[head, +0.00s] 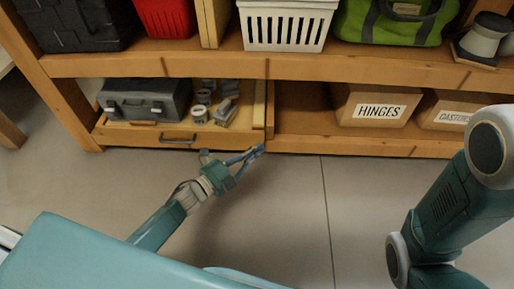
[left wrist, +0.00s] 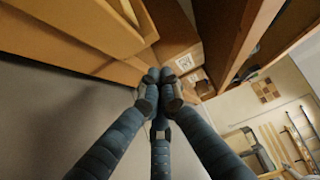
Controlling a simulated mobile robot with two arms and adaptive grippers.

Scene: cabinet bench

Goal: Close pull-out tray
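The pull-out tray (head: 150,134) is a wooden tray in the lower left bay of the bench, with a dark bar handle (head: 178,139) on its front. The tray front lies close to the bench's lower front edge; I cannot tell exactly how far it stands out. A grey toolbox (head: 146,100) and several small grey parts (head: 212,108) sit in it. My left gripper (head: 260,149) is low in front of the tray's right end, right of the handle. Its fingertips meet in the left wrist view (left wrist: 158,78), with nothing seen between them. My right gripper is out of view.
Boxes marked HINGES (head: 378,108) and CASTORS (head: 445,112) stand in the lower right bay. A white basket (head: 286,28) and a green bag (head: 396,22) are on the shelf above. The grey floor (head: 290,200) before the bench is clear.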

